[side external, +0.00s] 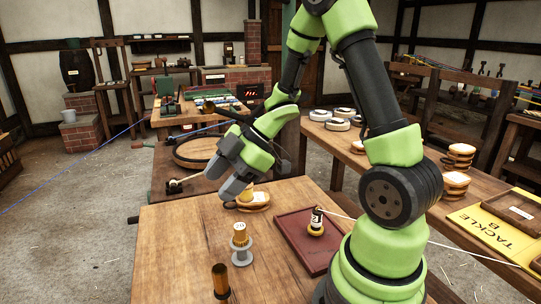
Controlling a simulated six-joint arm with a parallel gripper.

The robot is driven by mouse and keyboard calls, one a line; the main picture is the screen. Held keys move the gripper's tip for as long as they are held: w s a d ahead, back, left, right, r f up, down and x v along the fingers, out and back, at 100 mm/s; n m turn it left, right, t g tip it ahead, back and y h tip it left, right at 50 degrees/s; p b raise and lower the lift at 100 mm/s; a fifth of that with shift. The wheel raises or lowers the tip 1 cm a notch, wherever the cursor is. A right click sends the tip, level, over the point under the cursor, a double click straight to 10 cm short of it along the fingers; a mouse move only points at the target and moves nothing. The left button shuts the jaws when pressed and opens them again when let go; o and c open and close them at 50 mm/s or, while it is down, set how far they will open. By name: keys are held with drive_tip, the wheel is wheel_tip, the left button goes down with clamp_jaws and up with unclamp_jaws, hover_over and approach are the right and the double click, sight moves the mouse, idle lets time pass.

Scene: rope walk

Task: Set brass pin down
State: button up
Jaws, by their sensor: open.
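My gripper (226,178) is open, above the far part of the wooden table (180,240); nothing shows held between its fingers. A small yellow-gold upright piece (247,192) stands just beyond the fingertips, at a pale rope coil (254,205); it is partly hidden, and I cannot tell whether it touches a finger. A dark brass-brown cylinder (220,279) stands upright at the table's near edge. A pale-topped spool on a grey base (241,246) stands upright behind it. I cannot tell for sure which piece is the brass pin.
A round wooden board (197,151) lies behind. A yellow tackle board (500,225) is at right. The table's left part is clear.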

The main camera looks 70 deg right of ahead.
drive_tip(key=s+d+r+m+t+h, duration=0.2)
drive_tip(key=d+r+m+t+h, duration=0.15)
drive_tip(key=r+m+h, duration=0.7)
drive_tip(key=s+a+r+m+g+y, duration=0.2)
drive_tip(key=s+a+m+y, duration=0.4)
drive_tip(key=s+a, duration=0.4)
drive_tip(key=shift+s+a+r+y, duration=0.15)
drive_tip(key=shift+s+r+y, duration=0.3)
drive_tip(key=shift+s, duration=0.65)
drive_tip(key=shift+r+m+g, duration=0.1)
drive_tip(key=shift+m+g, duration=0.15)
